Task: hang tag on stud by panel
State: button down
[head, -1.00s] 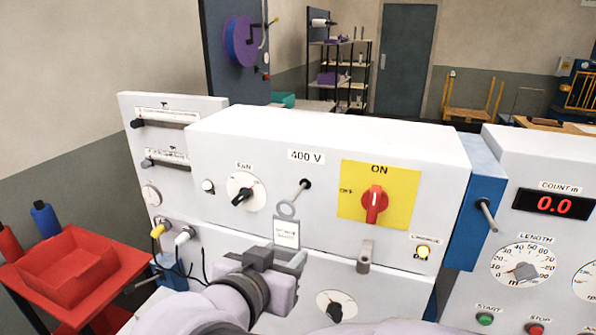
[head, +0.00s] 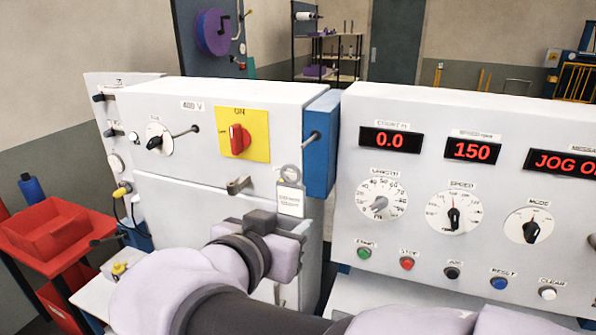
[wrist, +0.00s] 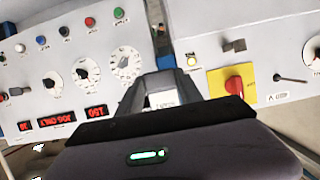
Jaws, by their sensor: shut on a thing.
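One stud (head: 316,136) sticks out of the blue column beside the control panel. In the head view the ring is below and slightly left of this stud, apart from it. Another stud (head: 188,131) stands on the white cabinet under the 400 V label, and it is bare. The wrist view shows the tag (wrist: 162,99) between my fingers; the blue column's stud is not clear there.
The control panel (head: 420,215) with dials and buttons stands right of the blue column (head: 322,170). A grey latch (head: 239,185) and a red switch (head: 238,139) protrude from the cabinet to the left. A red bin (head: 50,232) is at far left.

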aim_at(296, 200)
jog(key=shift+w+a+p, duration=0.2)
jog(key=shift+w, duration=0.35)
jog(key=shift+w+a+p, duration=0.15)
jog(key=shift+w+p, duration=0.05)
jog(key=shift+w, duration=0.3)
jog(key=w, duration=0.1)
jog(key=w+d+p, duration=0.1)
jog(key=w, duration=0.1)
jog(key=w+d+p, duration=0.1)
jog(key=w, duration=0.1)
jog(key=shift+f, duration=0.15)
jog(key=shift+r+b, duration=0.2)
jog(key=shift+b, duration=0.15)
jog(key=shift+f+b, duration=0.1)
jog(key=shift+b, duration=0.35)
jog(key=shift+w+b, duration=0.15)
jog(key=shift+b, duration=0.25)
